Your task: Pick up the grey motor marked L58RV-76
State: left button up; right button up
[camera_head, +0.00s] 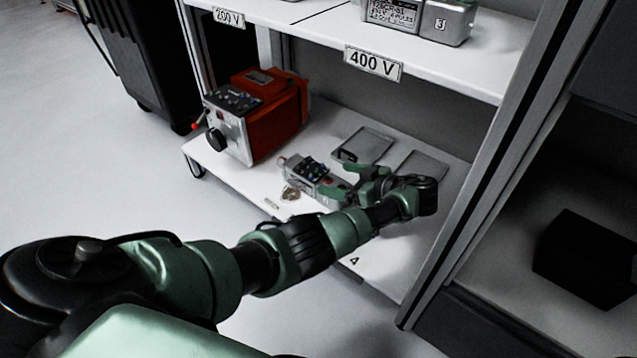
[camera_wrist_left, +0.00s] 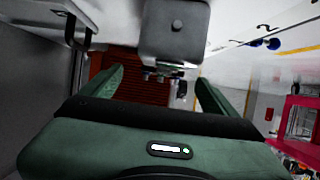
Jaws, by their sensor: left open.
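A small grey motor (camera_head: 310,177) with dark and blue connectors on top lies on the lower white shelf. I cannot read its marking. My left gripper (camera_head: 352,183) is just right of it, fingers pointing toward it. In the left wrist view the fingers of the gripper (camera_wrist_left: 155,92) are spread apart. A grey boxy body (camera_wrist_left: 174,30), apparently this motor, shows at the top of that view between and beyond them. I cannot tell whether they touch it. Another grey motor (camera_head: 395,14) with a label stands on the upper shelf. My right gripper is not in view.
An orange-red device (camera_head: 275,108) with a grey front panel stands left of the motor. Two flat grey trays (camera_head: 364,144) lie behind my gripper. The upper shelf (camera_head: 430,66), marked 400 V, overhangs the back. A shelf post (camera_head: 478,180) rises at the right.

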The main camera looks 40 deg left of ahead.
aim_at(320, 174)
pick_arm(q)
jog(key=b+x, duration=0.1)
jog(key=x, duration=0.2)
jog(key=b+x, duration=0.2)
jog(key=x, duration=0.1)
jog(key=shift+s+r, duration=0.1)
jog(key=shift+s, duration=0.15)
jog(key=shift+a+b, duration=0.3)
jog(key=shift+a, duration=0.1)
grip_shut()
jog(key=shift+w+r, duration=0.1)
jog(key=shift+r, duration=0.1)
